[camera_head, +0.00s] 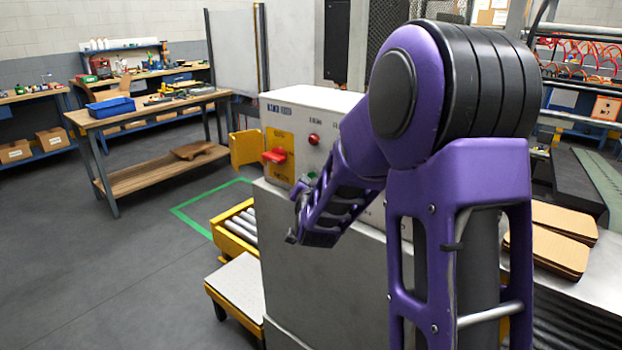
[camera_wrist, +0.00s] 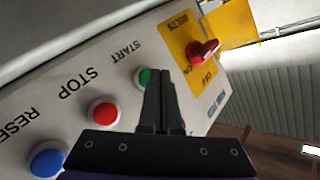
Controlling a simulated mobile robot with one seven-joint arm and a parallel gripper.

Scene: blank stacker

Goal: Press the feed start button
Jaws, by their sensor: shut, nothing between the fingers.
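The green button labelled START (camera_wrist: 146,76) sits on the pale control panel (camera_wrist: 128,62) in the wrist view. My gripper (camera_wrist: 164,74) is shut and empty, its tips right beside the green button and partly covering it. I cannot tell whether the tips touch it. In the head view, my gripper (camera_head: 299,190) is at the front of the white control box (camera_head: 318,97), below a red round knob (camera_head: 314,139). A bit of green (camera_head: 310,177) shows there, mostly hidden by my arm.
The red STOP button (camera_wrist: 104,113) and blue RESET button (camera_wrist: 47,159) lie along the same row. A red rotary switch (camera_wrist: 204,51) stands out from a yellow plate (camera_wrist: 181,41). A yellow flap (camera_head: 246,149) juts left of the box. Open floor lies to the left.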

